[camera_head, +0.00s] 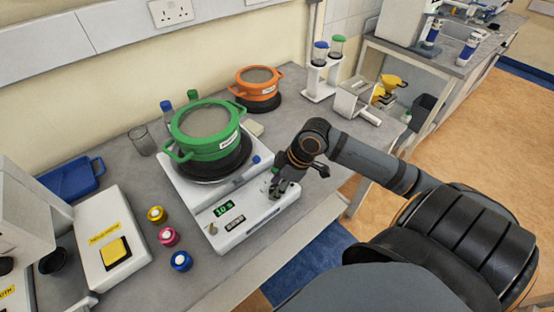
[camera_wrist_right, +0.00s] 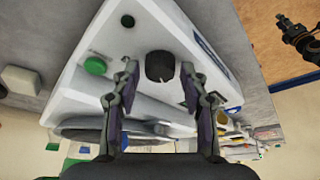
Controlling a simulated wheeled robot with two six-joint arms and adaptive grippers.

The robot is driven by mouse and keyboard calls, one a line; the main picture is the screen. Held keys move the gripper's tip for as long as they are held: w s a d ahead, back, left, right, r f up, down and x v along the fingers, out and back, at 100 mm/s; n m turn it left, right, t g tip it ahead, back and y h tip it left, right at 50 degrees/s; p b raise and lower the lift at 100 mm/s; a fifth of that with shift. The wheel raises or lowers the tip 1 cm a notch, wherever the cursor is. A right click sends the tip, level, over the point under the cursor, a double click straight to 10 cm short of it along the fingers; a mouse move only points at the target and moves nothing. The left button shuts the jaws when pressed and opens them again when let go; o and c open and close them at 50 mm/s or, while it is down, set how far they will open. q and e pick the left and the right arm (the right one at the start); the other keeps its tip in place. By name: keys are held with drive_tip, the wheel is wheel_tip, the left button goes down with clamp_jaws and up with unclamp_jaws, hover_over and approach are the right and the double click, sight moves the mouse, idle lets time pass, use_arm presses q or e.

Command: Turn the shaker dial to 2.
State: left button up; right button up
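The shaker (camera_head: 208,192) is a white unit on the bench with a green-lit display (camera_head: 223,209) that appears to read 10 s. A green sieve pan (camera_head: 205,126) sits on its dark round platform. My right gripper (camera_head: 277,188) is over the right front of the shaker. In the right wrist view, the black round dial (camera_wrist_right: 160,66) lies between my right fingertips (camera_wrist_right: 159,72), with a gap on both sides. The fingers are open and hold nothing. The dial's setting cannot be read. A dark gripper-like shape at the wrist view's upper right may be my left gripper (camera_wrist_right: 300,36).
An orange pan (camera_head: 257,87), a glass (camera_head: 142,141) and bottles stand behind. The bench's front edge is near.

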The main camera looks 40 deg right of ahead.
clamp_jaws()
drive_tip(key=m+t+p, duration=0.1)
drive_tip(key=m, duration=0.2)
drive_tip(key=shift+a+r+h, duration=0.1)
drive_tip(key=shift+h, duration=0.3)
drive_tip(key=m+h, duration=0.1)
drive_tip(key=m, duration=0.1)
drive_tip(key=m+h+p, duration=0.1)
drive_tip(key=m, duration=0.2)
drive_tip(key=shift+s+a+t, duration=0.1)
drive_tip(key=shift+a+t, duration=0.1)
drive_tip(key=shift+t, duration=0.1)
drive_tip(key=shift+m+h+p, duration=0.6)
drive_tip(key=shift+m+p, duration=0.55)
drive_tip(key=shift+m, duration=0.85)
drive_tip(key=shift+o, duration=1.9)
unclamp_jaws()
